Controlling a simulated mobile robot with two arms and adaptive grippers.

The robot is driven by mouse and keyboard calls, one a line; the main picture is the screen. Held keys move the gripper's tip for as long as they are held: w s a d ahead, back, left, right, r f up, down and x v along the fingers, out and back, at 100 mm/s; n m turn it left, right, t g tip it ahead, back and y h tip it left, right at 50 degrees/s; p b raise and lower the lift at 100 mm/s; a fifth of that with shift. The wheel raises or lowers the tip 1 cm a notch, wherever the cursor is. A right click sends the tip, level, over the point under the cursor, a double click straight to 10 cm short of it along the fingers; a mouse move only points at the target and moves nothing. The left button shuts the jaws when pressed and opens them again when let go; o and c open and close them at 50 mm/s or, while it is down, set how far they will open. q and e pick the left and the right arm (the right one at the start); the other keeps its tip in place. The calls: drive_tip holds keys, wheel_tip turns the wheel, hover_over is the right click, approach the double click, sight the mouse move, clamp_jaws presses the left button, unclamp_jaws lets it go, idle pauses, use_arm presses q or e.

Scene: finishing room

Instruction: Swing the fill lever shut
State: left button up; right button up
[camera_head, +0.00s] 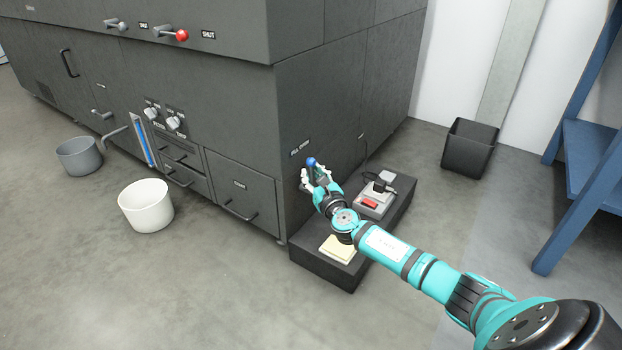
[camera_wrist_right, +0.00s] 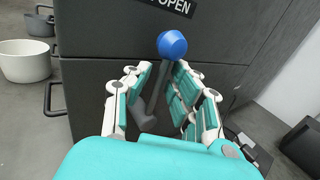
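The fill lever is a dark arm with a blue ball knob (camera_head: 311,161) on the side face of the dark machine. In the right wrist view the knob (camera_wrist_right: 172,45) stands at the upper end of the tilted shaft, just below a label ending in OPEN (camera_wrist_right: 172,4). My right gripper (camera_head: 314,175) is at the lever, its fingers on either side of the shaft, with the knob beyond the fingertips. In the right wrist view the gripper (camera_wrist_right: 161,85) looks open, with gaps beside the shaft. My left gripper is not in view.
A low dark plinth (camera_head: 318,268) with a red-switched device (camera_head: 372,201) stands beneath my right arm. A black bin (camera_head: 469,146) and blue rack (camera_head: 590,140) are to the right. A white bucket (camera_head: 146,205) and grey bucket (camera_head: 79,156) stand left. The front floor is clear.

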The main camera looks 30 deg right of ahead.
drive_tip(key=shift+w+d, duration=0.1)
drive_tip(key=shift+w, duration=0.45)
clamp_jaws()
